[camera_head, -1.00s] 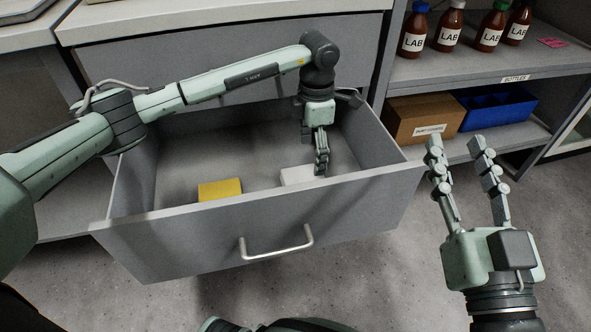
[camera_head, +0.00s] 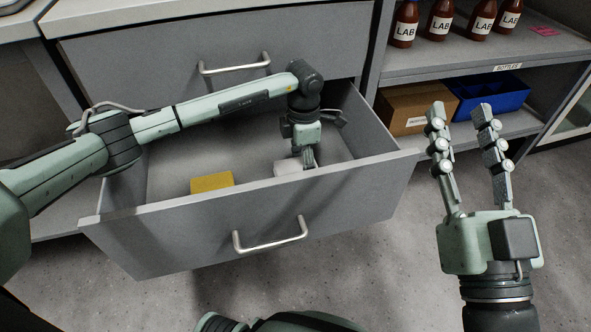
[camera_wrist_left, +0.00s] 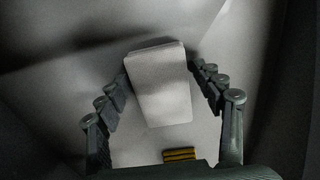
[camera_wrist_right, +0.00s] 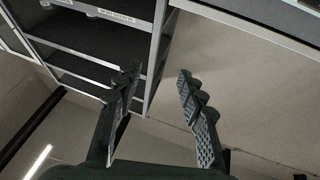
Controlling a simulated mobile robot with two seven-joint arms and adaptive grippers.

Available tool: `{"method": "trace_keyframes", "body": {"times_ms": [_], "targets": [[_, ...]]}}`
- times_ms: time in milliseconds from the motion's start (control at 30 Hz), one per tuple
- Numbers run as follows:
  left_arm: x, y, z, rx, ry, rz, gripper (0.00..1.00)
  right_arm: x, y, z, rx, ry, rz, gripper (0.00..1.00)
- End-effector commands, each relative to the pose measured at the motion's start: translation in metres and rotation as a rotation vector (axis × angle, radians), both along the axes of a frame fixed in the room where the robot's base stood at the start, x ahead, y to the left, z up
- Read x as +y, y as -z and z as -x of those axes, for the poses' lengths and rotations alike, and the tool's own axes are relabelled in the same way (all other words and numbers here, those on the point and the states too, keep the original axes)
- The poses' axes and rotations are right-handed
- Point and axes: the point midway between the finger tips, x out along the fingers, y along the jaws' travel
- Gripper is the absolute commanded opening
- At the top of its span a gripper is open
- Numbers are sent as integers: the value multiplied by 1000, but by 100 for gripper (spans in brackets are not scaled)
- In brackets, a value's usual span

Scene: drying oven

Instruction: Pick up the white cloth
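The white cloth (camera_head: 288,168) is a folded block lying in the open grey drawer (camera_head: 240,240), right of the yellow cloth-like block (camera_head: 212,182). In the left wrist view the white cloth (camera_wrist_left: 160,90) lies between the two fingers of my left gripper (camera_wrist_left: 160,72). The fingers are spread, one along each side, with the tips very close to its edges; I cannot tell whether they touch. In the head view my left gripper (camera_head: 308,158) reaches down into the drawer and partly hides the cloth. My right gripper (camera_head: 460,112) is open and empty in front of the shelves.
The drawer's front wall and right wall stand close around my left gripper. On the right, shelves hold brown LAB bottles (camera_head: 440,20), a cardboard box (camera_head: 408,108) and a blue bin (camera_head: 490,98). A closed drawer with a handle (camera_head: 234,64) is above the open one.

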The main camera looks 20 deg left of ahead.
Motion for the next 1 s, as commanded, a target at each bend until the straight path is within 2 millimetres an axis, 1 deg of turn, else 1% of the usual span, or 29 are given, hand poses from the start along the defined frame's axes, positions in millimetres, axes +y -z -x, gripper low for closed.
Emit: {"method": "trace_keyframes", "body": {"times_ms": [33, 267, 467, 567, 667, 700, 800, 1000], "targets": [[0, 0, 0, 0, 0, 0, 57, 0, 0, 0, 0, 0, 0, 40], [0, 0, 0, 0, 0, 0, 28, 0, 0, 0, 1, 0, 0, 40], [0, -1, 0, -1, 0, 1, 27, 0, 0, 0, 1, 0, 0, 40], [0, -7, -1, -3, 0, 1, 27, 0, 0, 0, 4, 0, 1, 40], [0, -21, -1, -4, 0, 2, 27, 1, 0, -1, 19, -1, 6, 40], [0, -29, -1, -4, 1, 1, 27, 1, 3, -2, 33, -2, 12, 40], [0, -51, -1, -4, 2, 1, 27, 0, 18, -7, 100, 4, 47, 40], [0, -86, -1, -3, 0, 1, 27, -5, 36, -13, 181, 18, 88, 40]]}}
